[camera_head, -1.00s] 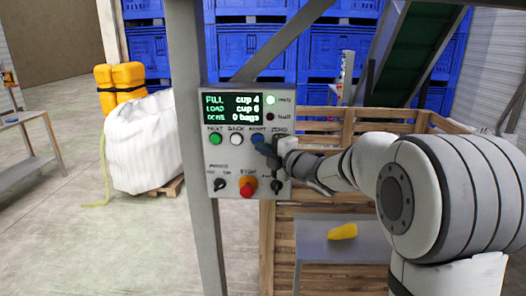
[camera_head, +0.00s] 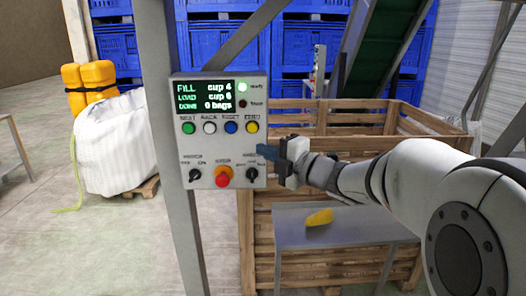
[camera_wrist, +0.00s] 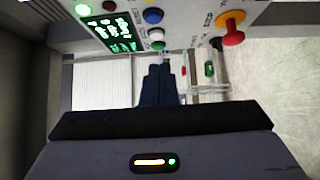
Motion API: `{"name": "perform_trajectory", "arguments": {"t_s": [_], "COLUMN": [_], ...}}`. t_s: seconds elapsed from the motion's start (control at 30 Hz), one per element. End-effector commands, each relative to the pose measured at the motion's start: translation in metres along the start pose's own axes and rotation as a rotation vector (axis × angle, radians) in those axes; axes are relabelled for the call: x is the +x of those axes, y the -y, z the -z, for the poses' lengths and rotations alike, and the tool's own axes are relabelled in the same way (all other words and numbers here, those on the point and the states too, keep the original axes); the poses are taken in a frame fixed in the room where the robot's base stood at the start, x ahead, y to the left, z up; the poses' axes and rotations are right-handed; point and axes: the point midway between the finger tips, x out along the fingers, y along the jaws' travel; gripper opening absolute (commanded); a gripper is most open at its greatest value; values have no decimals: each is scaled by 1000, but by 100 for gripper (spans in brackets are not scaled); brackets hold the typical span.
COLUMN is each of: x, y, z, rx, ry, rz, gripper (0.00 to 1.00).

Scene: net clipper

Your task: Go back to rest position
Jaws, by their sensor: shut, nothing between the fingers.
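My gripper (camera_head: 268,152) is at the right edge of the control panel (camera_head: 218,106), below the yellow button (camera_head: 252,127). In the head view its dark blue fingers are shut and empty, pointing left. Whether they touch the panel cannot be told. In the wrist view my gripper (camera_wrist: 158,75) shows its fingers together, with the panel across the top of the picture. The panel's screen (camera_head: 205,94) reads FILL cup 4, LOAD cup 6, DONE 0 bags. A green lamp (camera_head: 242,87) marked ready is lit.
The panel hangs on a grey post (camera_head: 165,120). A red stop knob (camera_head: 222,180) sits low on it. A wooden crate (camera_head: 350,117) and a grey table (camera_head: 340,240) with a yellow item (camera_head: 319,217) stand right. A white bag (camera_head: 115,147) stands left; floor there is open.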

Motion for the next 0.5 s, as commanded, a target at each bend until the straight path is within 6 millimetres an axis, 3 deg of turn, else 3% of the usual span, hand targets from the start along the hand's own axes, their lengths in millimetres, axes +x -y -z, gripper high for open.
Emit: {"name": "perform_trajectory", "arguments": {"t_s": [0.5], "x": [-1], "y": [-1], "z": [-3], "rx": [15], "ry": [26], "rz": [4], "gripper": [0]}}
